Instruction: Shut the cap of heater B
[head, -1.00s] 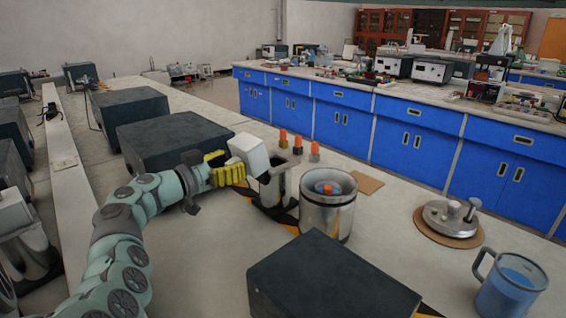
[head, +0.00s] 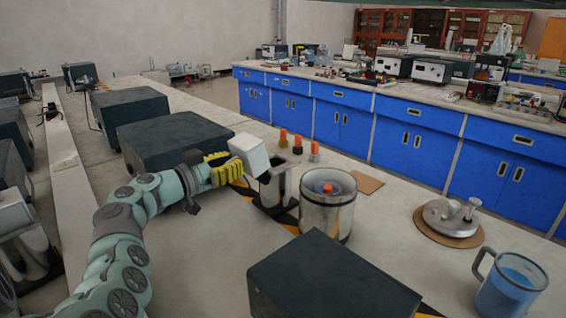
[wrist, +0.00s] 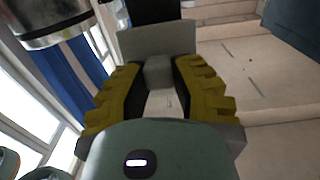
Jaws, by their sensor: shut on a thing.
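The heater with a metal cup on a dark base (head: 272,188) stands on the bench beyond my arm; no letter B can be read on it. Its white, box-like cap (head: 250,152) is tilted, raised at the upper left of the cup mouth, which shows partly uncovered. My gripper (head: 234,167), with yellow ribbed fingers, is at the cap's near left side. In the wrist view, the fingers (wrist: 158,72) close around a small grey block joined to a wider grey piece (wrist: 157,40), which seems to be the cap. The hinge is hidden.
A metal vessel (head: 328,215) with an orange-topped item inside stands close to the right of the heater. A dark box (head: 335,280) lies in front, another (head: 175,140) behind my arm. Several orange-capped bottles (head: 298,146) stand behind. A metal lid (head: 450,216) and blue mug (head: 510,284) are at right.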

